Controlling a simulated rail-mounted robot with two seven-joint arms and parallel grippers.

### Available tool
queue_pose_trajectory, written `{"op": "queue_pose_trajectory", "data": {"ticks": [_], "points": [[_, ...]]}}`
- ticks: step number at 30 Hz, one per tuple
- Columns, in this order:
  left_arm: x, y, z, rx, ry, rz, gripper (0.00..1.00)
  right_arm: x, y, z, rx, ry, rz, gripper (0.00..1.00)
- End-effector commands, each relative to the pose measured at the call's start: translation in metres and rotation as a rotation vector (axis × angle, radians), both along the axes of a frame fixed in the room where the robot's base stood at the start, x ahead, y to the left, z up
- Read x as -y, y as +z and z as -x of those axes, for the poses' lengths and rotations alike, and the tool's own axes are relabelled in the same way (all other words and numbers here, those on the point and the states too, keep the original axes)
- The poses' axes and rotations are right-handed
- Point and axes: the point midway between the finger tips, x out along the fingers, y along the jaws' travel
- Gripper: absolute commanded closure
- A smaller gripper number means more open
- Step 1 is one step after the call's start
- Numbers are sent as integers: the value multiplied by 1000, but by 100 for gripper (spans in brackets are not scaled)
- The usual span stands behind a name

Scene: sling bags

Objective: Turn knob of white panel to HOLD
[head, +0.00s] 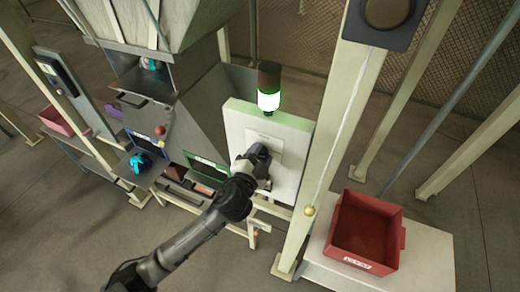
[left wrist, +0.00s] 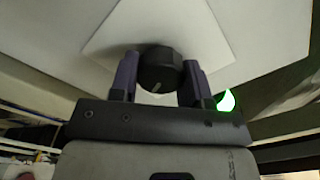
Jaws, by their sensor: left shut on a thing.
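The white panel (head: 294,135) stands upright under a lamp lit green-white. In the left wrist view its white plate (left wrist: 215,35) fills the top, and a round black knob (left wrist: 158,68) with a pale pointer line sits on it. My left gripper (head: 258,158) is at the panel's face in the head view and hides the knob there. In the left wrist view my left gripper (left wrist: 160,80) has one finger on each side of the knob and is shut on it. I cannot read HOLD or other marks around the knob. My right gripper is in neither view.
The signal lamp (head: 269,88) stands on the panel's top. A cream post (head: 335,140) rises just right of the panel. A red bin (head: 366,230) sits on a pale platform at the right. A grey metal chute (head: 210,110) stands left of the panel.

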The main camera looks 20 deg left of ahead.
Motion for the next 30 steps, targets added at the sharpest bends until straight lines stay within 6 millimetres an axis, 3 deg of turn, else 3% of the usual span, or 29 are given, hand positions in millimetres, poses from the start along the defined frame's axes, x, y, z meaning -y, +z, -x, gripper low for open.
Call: {"op": "queue_pose_trajectory", "data": {"ticks": [15, 30], "points": [[1, 0, 0, 17, -1, -340, 80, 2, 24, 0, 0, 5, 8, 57], [1, -2, 0, 22, 0, -418, 81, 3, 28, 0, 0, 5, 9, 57]]}}
